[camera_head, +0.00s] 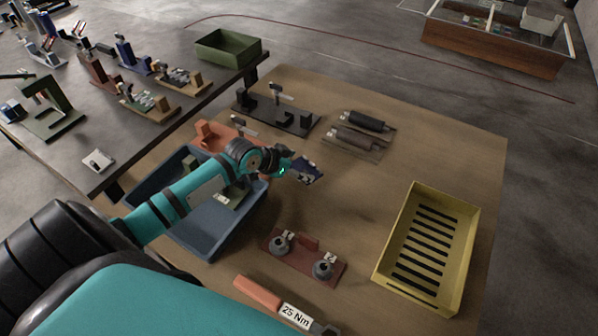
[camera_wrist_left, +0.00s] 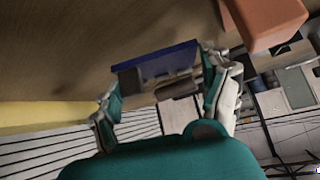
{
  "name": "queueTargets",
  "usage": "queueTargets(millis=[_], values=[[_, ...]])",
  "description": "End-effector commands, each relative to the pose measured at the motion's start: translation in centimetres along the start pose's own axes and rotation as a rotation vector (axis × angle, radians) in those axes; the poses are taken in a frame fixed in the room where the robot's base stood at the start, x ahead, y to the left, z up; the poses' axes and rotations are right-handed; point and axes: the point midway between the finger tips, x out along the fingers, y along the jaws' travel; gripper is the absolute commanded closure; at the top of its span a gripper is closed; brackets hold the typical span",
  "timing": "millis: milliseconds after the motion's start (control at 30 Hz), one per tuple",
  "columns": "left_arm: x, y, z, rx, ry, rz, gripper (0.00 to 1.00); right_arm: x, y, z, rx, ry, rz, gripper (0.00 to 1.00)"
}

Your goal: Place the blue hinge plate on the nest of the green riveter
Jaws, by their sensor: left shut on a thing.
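The blue hinge plate (camera_head: 308,172) is held in my left gripper (camera_head: 291,168), above the brown table. In the left wrist view the blue plate (camera_wrist_left: 158,62) lies across my left gripper's two fingers (camera_wrist_left: 162,84), with grey parts on its near side. A green C-shaped frame (camera_head: 62,104), which looks like the green riveter, stands on the dark table at the left, well away from the gripper. Its nest is too small to make out. My right gripper is not in view.
A blue bin (camera_head: 205,232) sits below my left arm. A yellow slotted crate (camera_head: 462,232), red fixture (camera_head: 300,262), black fixture (camera_head: 295,124) and dark cylinders (camera_head: 362,122) stand on the brown table. A green bin (camera_head: 228,50) and several fixtures occupy the dark table (camera_head: 130,150).

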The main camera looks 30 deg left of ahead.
Motion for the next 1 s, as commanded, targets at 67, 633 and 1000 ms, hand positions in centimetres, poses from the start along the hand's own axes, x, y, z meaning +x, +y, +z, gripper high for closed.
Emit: queueTargets(millis=[67, 633, 1000], values=[[0.9, 0.1, 0.9, -0.004, -0.002, 0.002, 0.65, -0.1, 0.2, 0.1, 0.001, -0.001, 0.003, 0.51], [2.0, 0.1, 2.0, 0.0, -0.001, 0.002, 0.11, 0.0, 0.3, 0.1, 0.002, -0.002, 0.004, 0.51], [1.6, 0.1, 1.8, 0.0, -0.001, 0.001, 0.08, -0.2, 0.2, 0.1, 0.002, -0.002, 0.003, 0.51]])
